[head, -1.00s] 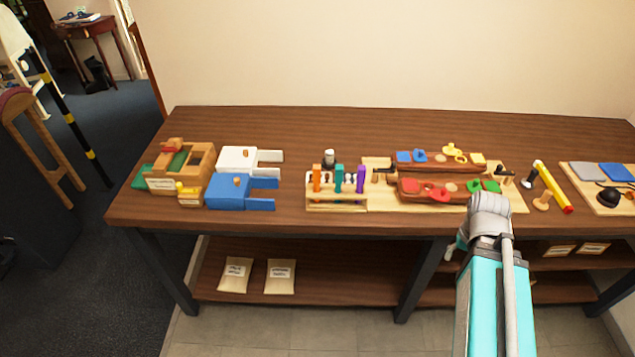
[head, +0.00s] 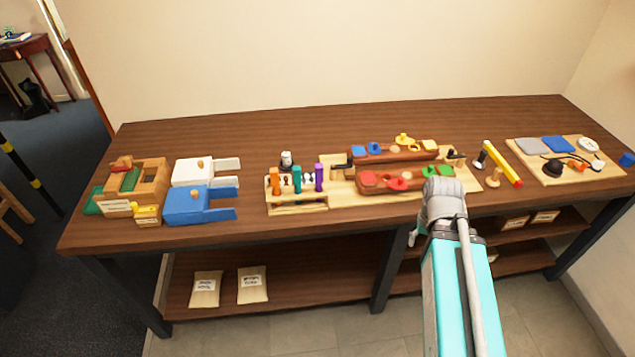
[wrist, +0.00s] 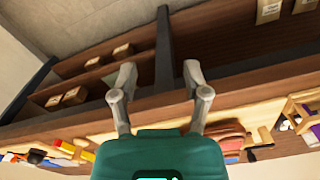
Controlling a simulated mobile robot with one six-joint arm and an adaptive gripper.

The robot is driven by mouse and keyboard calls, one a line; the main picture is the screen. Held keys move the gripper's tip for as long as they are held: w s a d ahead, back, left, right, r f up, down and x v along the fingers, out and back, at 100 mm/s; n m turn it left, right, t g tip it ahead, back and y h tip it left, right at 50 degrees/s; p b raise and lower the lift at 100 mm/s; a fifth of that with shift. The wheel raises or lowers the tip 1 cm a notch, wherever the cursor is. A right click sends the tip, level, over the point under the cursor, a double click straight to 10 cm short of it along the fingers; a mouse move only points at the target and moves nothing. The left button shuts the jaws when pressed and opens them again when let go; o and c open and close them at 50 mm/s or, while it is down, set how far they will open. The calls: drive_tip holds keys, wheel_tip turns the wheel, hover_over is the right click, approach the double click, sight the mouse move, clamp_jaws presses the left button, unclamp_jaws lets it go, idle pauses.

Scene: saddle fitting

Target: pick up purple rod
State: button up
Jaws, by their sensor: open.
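The purple rod (head: 319,177) stands upright at the right end of a small light wooden rack (head: 297,208). A teal rod (head: 297,179) and an orange rod (head: 274,181) stand to its left in the same rack. My gripper is open and empty in the wrist view (wrist: 160,72), with its fingers apart in front of the table's edge. In the head view the gripper is mostly hidden by my arm, to the right of the rack and well apart from it. Part of the rack shows at the right edge of the wrist view (wrist: 300,104).
A board with red and brown holders (head: 400,184) lies right of the rack. Blue and white blocks (head: 190,207) and a wooden box (head: 150,180) stand to the left. The lower shelf (head: 320,288) holds labelled packets. The table's back strip is clear.

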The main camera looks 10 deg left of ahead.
drive_tip(key=shift+o, duration=0.9)
wheel_tip(320, 180, up, 19)
drive_tip(key=m+p, duration=1.4)
drive_tip(key=p, duration=0.5)
hover_over(320, 166)
drive_tip(key=shift+f, duration=0.15)
drive_tip(key=shift+f+b, duration=0.15)
drive_tip(key=shift+b, duration=0.15)
wheel_tip(320, 166, down, 8)
drive_tip(key=b, duration=0.8)
drive_tip(key=shift+f, duration=0.2)
drive_tip(key=shift+f, duration=0.1)
